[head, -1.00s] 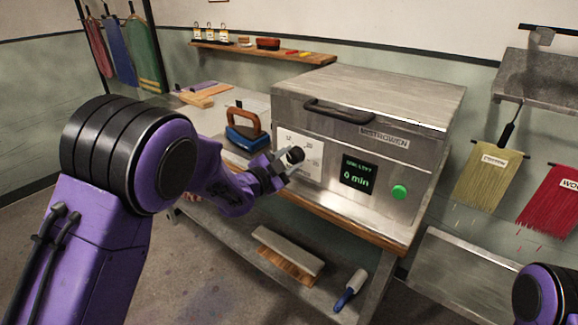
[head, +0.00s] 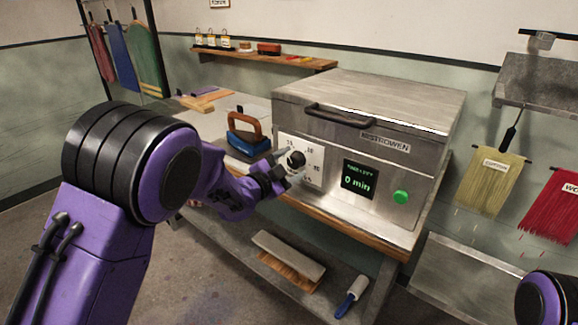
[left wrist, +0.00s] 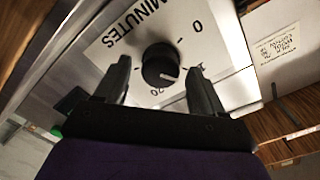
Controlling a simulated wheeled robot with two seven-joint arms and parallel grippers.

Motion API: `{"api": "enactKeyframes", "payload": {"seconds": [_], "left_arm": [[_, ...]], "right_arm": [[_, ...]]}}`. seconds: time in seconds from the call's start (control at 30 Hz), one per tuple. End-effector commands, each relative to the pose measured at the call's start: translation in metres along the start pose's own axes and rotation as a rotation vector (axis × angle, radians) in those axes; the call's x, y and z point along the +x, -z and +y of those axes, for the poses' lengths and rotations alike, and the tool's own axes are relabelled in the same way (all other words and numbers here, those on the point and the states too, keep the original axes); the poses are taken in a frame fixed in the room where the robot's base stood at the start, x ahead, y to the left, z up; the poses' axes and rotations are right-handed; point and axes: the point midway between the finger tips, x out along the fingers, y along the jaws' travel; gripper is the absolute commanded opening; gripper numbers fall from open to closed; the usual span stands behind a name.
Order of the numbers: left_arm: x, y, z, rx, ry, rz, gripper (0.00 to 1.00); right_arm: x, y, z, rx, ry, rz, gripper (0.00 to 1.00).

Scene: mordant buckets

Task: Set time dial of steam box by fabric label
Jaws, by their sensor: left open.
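The steel steam box (head: 380,113) stands on a bench, lid down. Its black time dial (head: 296,158) sits on a white plate with numbers; the display (head: 359,180) reads 0 min. My left gripper (head: 287,169) is open in front of the dial. In the left wrist view, the dial (left wrist: 158,64) lies between the open fingers, with no clear contact; its white mark points to the lower right. A fabric label reading COTTON (head: 496,163) is on yellow-green fringed fabric (head: 484,187). A red fabric (head: 556,203) has a partly cut-off label. My right gripper is out of view.
A green button (head: 401,196) is right of the display. An iron-like blue tool (head: 248,140) with a brown handle stands left of the box. A brush (head: 288,258) and a blue-handled tool (head: 350,294) lie on the lower shelf. A small text card (left wrist: 278,45) shows in the wrist view.

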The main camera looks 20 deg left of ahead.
Motion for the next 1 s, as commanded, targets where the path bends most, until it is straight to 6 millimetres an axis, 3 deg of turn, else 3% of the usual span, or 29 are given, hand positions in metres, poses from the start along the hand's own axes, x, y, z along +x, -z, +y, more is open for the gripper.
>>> {"api": "enactKeyframes", "payload": {"seconds": [0.17,0.5,0.67,1.0], "left_arm": [[-0.02,-0.001,0.001,-0.001,0.001,-0.001,0.69],[-0.094,-0.001,0.001,0.0,0.002,0.0,0.69],[-0.105,0.0,0.001,0.0,0.0,0.0,0.69],[-0.106,0.0,0.0,0.0,0.0,0.0,0.69]], "right_arm": [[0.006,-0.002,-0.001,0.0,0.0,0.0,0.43],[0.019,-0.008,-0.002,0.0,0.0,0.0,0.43],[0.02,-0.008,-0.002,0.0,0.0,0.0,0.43],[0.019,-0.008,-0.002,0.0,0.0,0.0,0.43]]}}
